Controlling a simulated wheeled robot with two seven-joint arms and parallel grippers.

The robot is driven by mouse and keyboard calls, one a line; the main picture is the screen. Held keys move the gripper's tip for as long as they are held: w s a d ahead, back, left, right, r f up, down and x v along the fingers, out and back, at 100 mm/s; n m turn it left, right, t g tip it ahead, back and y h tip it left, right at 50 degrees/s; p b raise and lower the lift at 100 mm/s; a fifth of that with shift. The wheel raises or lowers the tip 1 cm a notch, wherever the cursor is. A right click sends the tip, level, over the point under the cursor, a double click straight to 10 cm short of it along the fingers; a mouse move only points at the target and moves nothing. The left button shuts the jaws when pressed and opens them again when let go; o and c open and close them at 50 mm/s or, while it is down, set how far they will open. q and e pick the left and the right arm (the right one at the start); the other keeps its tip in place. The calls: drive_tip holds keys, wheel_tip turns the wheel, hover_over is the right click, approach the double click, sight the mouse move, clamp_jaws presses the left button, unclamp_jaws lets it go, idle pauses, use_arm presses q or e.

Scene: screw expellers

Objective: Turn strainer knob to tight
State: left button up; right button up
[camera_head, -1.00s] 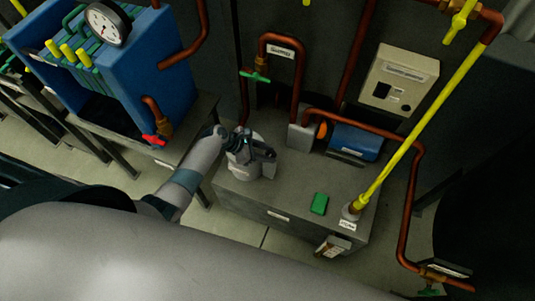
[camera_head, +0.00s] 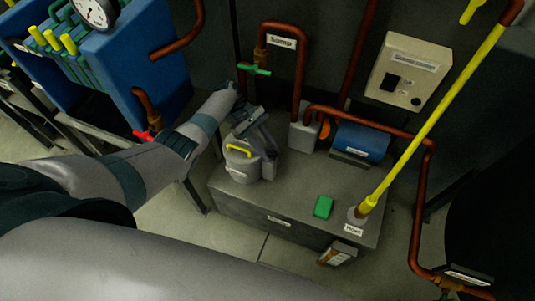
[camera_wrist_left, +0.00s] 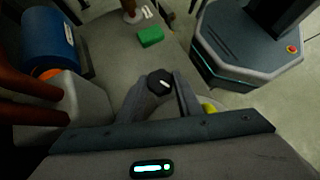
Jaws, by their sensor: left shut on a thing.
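The strainer is a grey pot (camera_head: 240,172) with a yellow handle, standing on the left end of the grey cabinet top. Its knob (camera_wrist_left: 160,82) is round and black with a white mark, and shows between my left fingers in the left wrist view. My left gripper (camera_head: 262,136) reaches over the strainer's back right side and hides the knob in the head view. Its fingers, also in the left wrist view (camera_wrist_left: 162,92), are shut on the knob from both sides. My right gripper is not in view.
A green block (camera_head: 323,207) and a yellow pipe (camera_head: 430,125) stand to the right on the cabinet top (camera_head: 285,195). A copper pipe with a green valve handle (camera_head: 254,69) rises behind the strainer. A blue motor (camera_head: 360,142) sits at the back.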

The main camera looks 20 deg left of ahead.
use_arm(q)
drive_tip(key=shift+w+d+f+m+g+y+b, duration=0.15)
drive_tip(key=shift+m+g+y+b, duration=0.25)
drive_tip(key=shift+m+g+b, duration=0.55)
drive_tip(key=shift+w+m+b, duration=0.1)
drive_tip(key=shift+m+b, duration=0.35)
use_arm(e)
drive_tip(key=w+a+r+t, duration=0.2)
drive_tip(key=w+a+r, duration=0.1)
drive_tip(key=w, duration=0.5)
use_arm(q)
drive_tip(key=shift+m+g+y+b, duration=0.5)
drive_tip(key=shift+m+g+b, duration=0.05)
drive_tip(key=shift+m+b, duration=0.25)
drive_tip(key=shift+m+y+b, duration=0.3)
drive_tip(key=shift+m+b, duration=0.1)
drive_tip(key=shift+m, duration=0.1)
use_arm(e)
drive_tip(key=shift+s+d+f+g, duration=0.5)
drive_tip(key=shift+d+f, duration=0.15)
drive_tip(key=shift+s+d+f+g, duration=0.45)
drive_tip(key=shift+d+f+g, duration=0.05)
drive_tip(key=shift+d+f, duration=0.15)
use_arm(q)
drive_tip(key=o, duration=0.8)
